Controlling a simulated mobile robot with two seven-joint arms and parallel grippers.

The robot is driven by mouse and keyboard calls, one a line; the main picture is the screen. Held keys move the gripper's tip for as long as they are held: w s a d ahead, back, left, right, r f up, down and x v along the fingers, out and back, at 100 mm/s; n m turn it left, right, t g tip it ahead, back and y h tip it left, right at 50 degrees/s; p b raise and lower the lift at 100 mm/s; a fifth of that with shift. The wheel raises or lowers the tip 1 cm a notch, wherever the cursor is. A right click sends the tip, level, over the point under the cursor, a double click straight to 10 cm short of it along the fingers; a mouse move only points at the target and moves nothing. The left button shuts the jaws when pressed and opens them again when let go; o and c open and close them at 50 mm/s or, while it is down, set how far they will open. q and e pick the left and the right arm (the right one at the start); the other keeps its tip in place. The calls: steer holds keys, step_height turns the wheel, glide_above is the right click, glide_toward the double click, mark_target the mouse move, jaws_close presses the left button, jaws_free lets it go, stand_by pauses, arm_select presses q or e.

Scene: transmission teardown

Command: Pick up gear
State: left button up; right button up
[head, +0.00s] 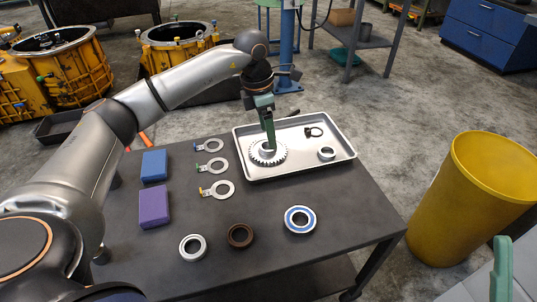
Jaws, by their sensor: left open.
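The gear (256,159) is a silver toothed ring lying in the left part of the metal tray (300,169). My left gripper (269,147) points down over the gear, with its green fingers at the gear's centre and partly covering it. It is open; whether the fingers touch the gear is hard to tell. A green piece at the lower right edge looks like part of my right gripper (503,268); its jaws cannot be made out.
The tray also holds a small ring (326,154) and a dark part (314,132). On the dark table are a blue box (154,165), a purple box (154,206), several tagged rings, and a blue-white bearing (300,220). A yellow bin (465,205) stands right of the table.

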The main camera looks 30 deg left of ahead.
mark_target(273, 157)
arm_select(q)
steer(key=f, duration=0.1)
steer(key=f+b, duration=0.1)
steer(key=f, duration=0.1)
steer(key=shift+w+d+f, duration=0.15)
steer(key=shift+w, duration=0.05)
steer(key=f+b, duration=0.1)
steer(key=f, duration=0.2)
steer(key=f+b, duration=0.1)
steer(key=shift+w+f+b, duration=0.35)
steer(key=shift+f, duration=0.05)
steer(key=shift+r, duration=0.1)
arm_select(e)
steer(key=f, duration=0.4)
steer(key=shift+w+a+f, duration=0.15)
steer(key=shift+a+f, duration=0.15)
steer(key=shift+f, duration=0.1)
arm_select(q)
jaws_close()
steer(key=shift+r, duration=0.15)
